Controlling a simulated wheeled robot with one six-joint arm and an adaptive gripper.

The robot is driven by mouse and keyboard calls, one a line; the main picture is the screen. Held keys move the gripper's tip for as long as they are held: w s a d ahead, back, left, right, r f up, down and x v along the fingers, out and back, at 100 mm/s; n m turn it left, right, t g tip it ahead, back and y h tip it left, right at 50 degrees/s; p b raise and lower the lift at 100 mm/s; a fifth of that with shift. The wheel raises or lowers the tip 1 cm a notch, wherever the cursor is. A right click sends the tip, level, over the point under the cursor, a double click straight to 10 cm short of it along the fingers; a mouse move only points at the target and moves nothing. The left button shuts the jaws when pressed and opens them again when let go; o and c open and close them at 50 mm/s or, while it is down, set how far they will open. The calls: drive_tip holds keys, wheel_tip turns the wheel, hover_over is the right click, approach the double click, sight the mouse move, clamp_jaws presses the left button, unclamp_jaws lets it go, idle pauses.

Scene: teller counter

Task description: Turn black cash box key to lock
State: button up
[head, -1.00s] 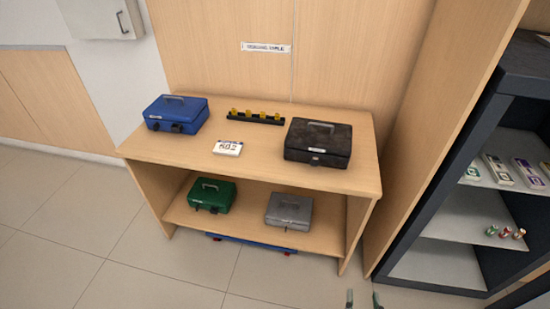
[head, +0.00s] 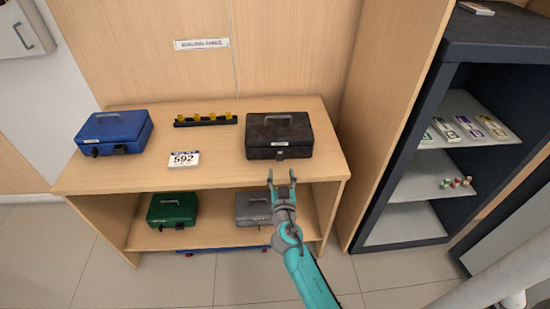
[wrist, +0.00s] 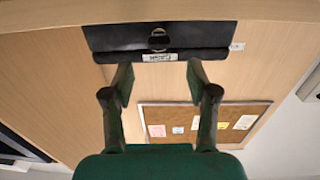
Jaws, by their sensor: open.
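The black cash box (head: 278,136) stands shut on the right of the table top, its handle folded on the lid. Its front shows a small light label and a lock area, too small in the head view to make out a key. My gripper (head: 282,174) is open and empty, in front of and below the box's front edge, apart from it. In the wrist view the black box (wrist: 205,36) lies beyond the open fingertips of my gripper (wrist: 160,70), with a round dark knob-like part (wrist: 158,41) between them and a white label beside it.
A blue cash box (head: 115,133), a yellow-pegged rack (head: 205,120) and a 592 card (head: 184,159) share the wooden table top (head: 220,165). Green (head: 172,209) and grey (head: 252,208) boxes sit on the shelf below. A dark shelf unit (head: 405,150) stands right.

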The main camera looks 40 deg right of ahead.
sight(280, 160)
drive_tip(key=x, duration=0.8)
drive_tip(key=shift+d, duration=0.15)
clamp_jaws()
